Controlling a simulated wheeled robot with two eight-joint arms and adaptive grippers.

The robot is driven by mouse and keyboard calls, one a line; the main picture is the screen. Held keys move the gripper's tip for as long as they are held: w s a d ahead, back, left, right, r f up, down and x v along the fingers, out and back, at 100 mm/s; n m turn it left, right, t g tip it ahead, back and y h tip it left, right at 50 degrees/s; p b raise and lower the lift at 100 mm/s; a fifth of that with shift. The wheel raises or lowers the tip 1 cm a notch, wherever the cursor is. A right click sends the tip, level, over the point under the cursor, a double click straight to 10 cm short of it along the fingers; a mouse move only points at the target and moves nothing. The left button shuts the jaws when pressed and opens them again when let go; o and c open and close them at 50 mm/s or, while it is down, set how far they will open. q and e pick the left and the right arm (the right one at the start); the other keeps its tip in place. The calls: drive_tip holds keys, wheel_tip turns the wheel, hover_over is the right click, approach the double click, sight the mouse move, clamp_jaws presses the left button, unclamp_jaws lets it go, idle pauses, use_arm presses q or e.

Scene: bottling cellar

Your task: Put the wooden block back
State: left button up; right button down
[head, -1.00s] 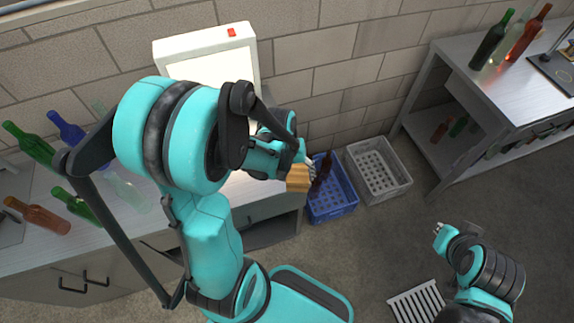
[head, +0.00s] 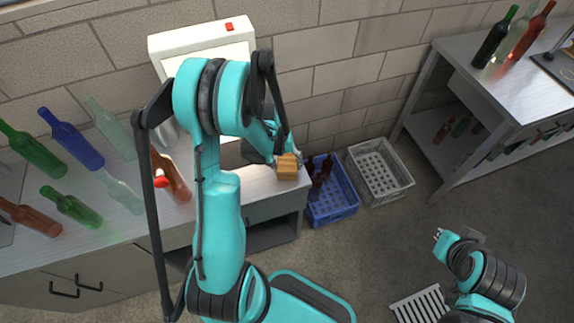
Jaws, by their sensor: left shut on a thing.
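The wooden block (head: 288,167) is a small light-brown piece at the right end of the left workbench. My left gripper (head: 277,160) is shut on it, and the arm partly hides the fingers. I cannot tell whether the block touches the bench top or is held just above it. My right gripper (head: 439,235) is low at the right, over the floor, far from the block. Its fingertips are too small to tell whether they are open.
Several bottles, among them a blue one (head: 72,138), stand on the left workbench (head: 150,225). A blue crate (head: 333,203) with dark bottles and an empty grey crate (head: 380,172) are on the floor. A white light box (head: 203,42) stands against the wall. A second bench (head: 500,85) is at right.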

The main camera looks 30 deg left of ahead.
use_arm(q)
drive_tip(key=o, duration=1.9)
drive_tip(key=shift+c, duration=0.2)
